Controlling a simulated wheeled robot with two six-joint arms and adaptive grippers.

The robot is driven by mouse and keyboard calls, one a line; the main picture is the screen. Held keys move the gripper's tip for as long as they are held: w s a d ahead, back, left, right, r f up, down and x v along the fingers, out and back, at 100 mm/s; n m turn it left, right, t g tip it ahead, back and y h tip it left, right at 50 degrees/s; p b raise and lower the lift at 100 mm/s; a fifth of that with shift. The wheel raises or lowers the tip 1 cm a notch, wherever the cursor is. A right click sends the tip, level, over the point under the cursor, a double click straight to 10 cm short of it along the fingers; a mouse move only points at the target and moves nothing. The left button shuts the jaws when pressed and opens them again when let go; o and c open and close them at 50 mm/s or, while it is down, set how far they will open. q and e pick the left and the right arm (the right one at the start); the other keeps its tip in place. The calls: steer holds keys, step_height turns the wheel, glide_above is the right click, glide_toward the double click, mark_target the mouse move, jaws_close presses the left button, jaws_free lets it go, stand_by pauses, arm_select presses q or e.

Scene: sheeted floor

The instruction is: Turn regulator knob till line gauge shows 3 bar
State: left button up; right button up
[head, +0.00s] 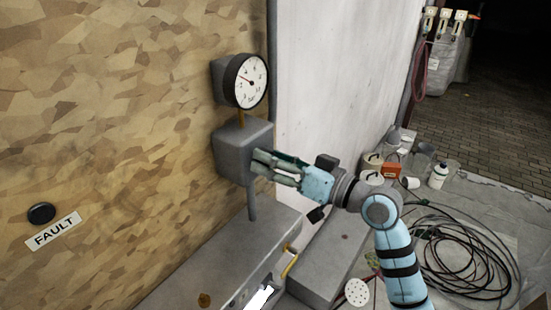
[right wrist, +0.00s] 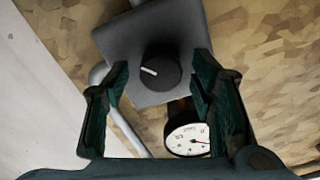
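The line gauge (head: 250,82) is a round white dial with a black rim on the wood-patterned wall. Its red needle points to the upper left; the numbers are too small to read surely. Below it is a grey regulator box (head: 233,145). In the right wrist view the black round knob (right wrist: 155,68) with a white mark shows on the box face (right wrist: 125,42). My right gripper (head: 258,161) is open at the box. Its fingers stand on both sides of the knob, with gaps showing. The gauge (right wrist: 184,140) also shows there. My left gripper is not in view.
A grey bench-like block (head: 225,250) lies below the box. A black button (head: 41,213) and FAULT label (head: 53,231) are on the wall at left. Coiled hose (head: 465,255), cans and a white bottle (head: 438,176) lie on the sheeted floor at right.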

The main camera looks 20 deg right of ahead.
steer(key=v, duration=1.2)
